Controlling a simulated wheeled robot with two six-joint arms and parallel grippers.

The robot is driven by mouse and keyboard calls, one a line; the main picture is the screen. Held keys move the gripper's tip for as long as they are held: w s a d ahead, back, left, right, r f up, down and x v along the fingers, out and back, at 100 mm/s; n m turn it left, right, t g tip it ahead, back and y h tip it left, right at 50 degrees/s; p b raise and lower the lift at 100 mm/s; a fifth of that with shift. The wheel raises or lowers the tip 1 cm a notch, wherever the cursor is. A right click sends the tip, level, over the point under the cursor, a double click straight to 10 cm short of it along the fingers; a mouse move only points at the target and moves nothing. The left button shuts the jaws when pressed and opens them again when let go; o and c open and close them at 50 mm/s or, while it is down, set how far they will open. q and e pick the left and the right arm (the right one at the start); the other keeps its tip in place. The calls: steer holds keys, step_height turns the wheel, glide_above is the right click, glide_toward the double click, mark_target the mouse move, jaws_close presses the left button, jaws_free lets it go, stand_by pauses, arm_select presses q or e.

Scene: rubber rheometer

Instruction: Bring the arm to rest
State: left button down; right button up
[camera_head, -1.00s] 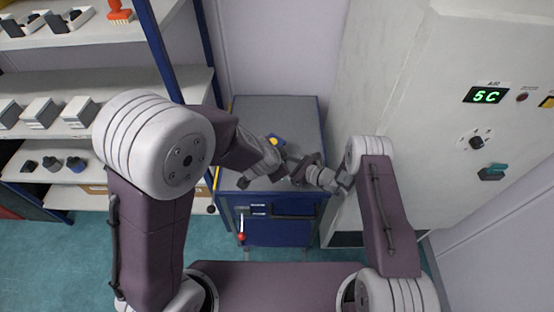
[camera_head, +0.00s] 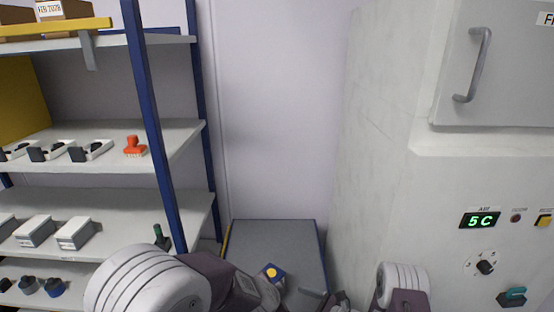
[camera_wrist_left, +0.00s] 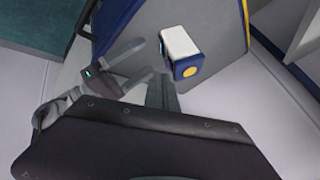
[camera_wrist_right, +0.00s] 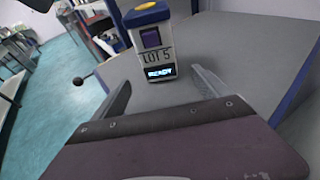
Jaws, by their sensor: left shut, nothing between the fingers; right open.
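A small white and blue device (camera_head: 272,272) with a yellow button stands on the grey top of the blue cart (camera_head: 290,238). In the right wrist view the device (camera_wrist_right: 152,45) is marked "LOT 5" and its lit display reads "READY". My right gripper (camera_wrist_right: 163,90) is open and empty, its fingers pointing toward the device with a gap before it. In the left wrist view my left gripper (camera_wrist_left: 158,94) is shut and empty, near the device (camera_wrist_left: 181,50) but apart from it. My open right gripper (camera_wrist_left: 130,65) shows beside it. In the head view both arms are cut off at the bottom edge.
A large pale cabinet (camera_head: 385,130) with a door handle and a green "5C" display (camera_head: 480,220) stands at the right. Shelves (camera_head: 175,150) on a blue frame stand at the left, holding a red-orange tool (camera_head: 134,147) and several small units. The wall behind the cart is bare.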

steer(key=v, duration=0.5)
steer(key=s+a+r+n+g+h, duration=0.1)
steer(key=s+r+n+g+h, duration=0.3)
steer(key=s+n, duration=0.45)
steer(key=s+r+n+g+h, duration=0.25)
steer(key=s+n+g, duration=0.4)
steer(key=s, duration=0.35)
arm_select(q)
steer(key=s+a+f+n+g+y, duration=0.1)
steer(key=s+a+n+g, duration=0.5)
steer(key=s+a+n, duration=0.6)
steer(key=s+a, duration=0.4)
steer(key=a, duration=0.1)
steer(key=shift+a+f+y, duration=0.2)
steer(key=shift+a+y, duration=0.05)
steer(key=shift+y, duration=0.15)
arm_select(e)
steer(key=s+d+r+n+t+h, duration=0.1)
steer(key=d+r+n+t+h, duration=0.2)
steer(key=d+n, duration=0.5)
steer(key=shift+s+r+n+h, duration=0.3)
steer(key=shift+r+n+h, duration=0.5)
steer(key=shift+h, duration=0.45)
steer(key=shift+d+t, duration=0.1)
steer(key=shift+t, duration=0.15)
arm_select(q)
steer(key=shift+s, duration=0.1)
